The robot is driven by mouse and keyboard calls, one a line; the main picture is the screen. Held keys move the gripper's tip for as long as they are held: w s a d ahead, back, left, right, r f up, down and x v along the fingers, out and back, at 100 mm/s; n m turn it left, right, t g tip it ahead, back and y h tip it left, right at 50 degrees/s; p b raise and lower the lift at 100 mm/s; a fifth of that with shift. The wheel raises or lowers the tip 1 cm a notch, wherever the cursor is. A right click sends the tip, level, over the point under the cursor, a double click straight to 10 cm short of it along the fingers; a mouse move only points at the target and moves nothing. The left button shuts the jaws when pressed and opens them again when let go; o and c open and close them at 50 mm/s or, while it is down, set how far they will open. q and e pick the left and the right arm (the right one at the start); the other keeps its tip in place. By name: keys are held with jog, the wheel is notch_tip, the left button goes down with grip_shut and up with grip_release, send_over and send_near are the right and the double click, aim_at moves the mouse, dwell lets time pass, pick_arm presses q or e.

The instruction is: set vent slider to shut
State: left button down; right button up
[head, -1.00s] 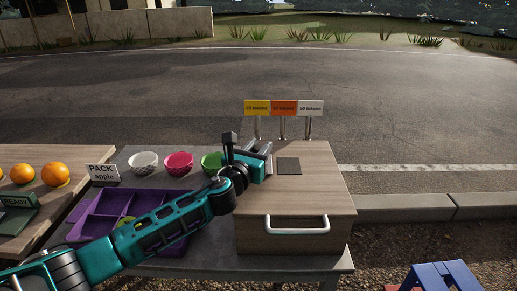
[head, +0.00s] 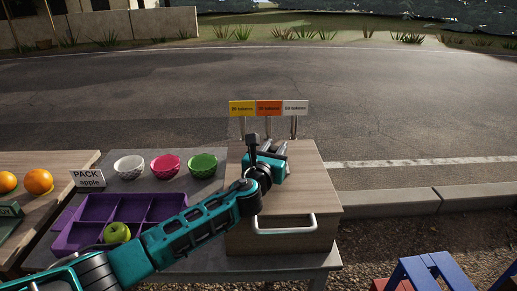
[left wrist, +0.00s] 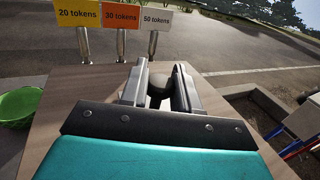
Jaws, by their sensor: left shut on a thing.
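A wooden box (head: 306,183) with a handle (head: 284,225) on its front stands on the grey table. My left gripper (head: 273,149) is over the box top, toward its back. In the left wrist view, the gripper (left wrist: 158,88) is closed on a small dark rounded knob (left wrist: 158,84), probably that of the vent slider. The gripper hides most of the knob, and the slider's track and position cannot be made out. The dark square plate on the box top is hidden behind the gripper. My right gripper is out of view.
Yellow, orange and white token signs (head: 268,107) stand at the box's back edge. White (head: 129,168), pink (head: 165,165) and green (head: 202,166) bowls are left of the box. A purple tray (head: 97,207) holds a green apple (head: 117,232). The box top's right side is clear.

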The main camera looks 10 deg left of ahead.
pick_arm(q)
jog(key=shift+d, duration=0.15)
jog(key=c, duration=0.9)
grip_release()
jog(key=s, duration=0.4)
jog(key=s+a+p, duration=0.1)
jog(key=s, duration=0.7)
jog(key=shift+s+a, duration=0.25)
jog(key=shift+s, duration=0.15)
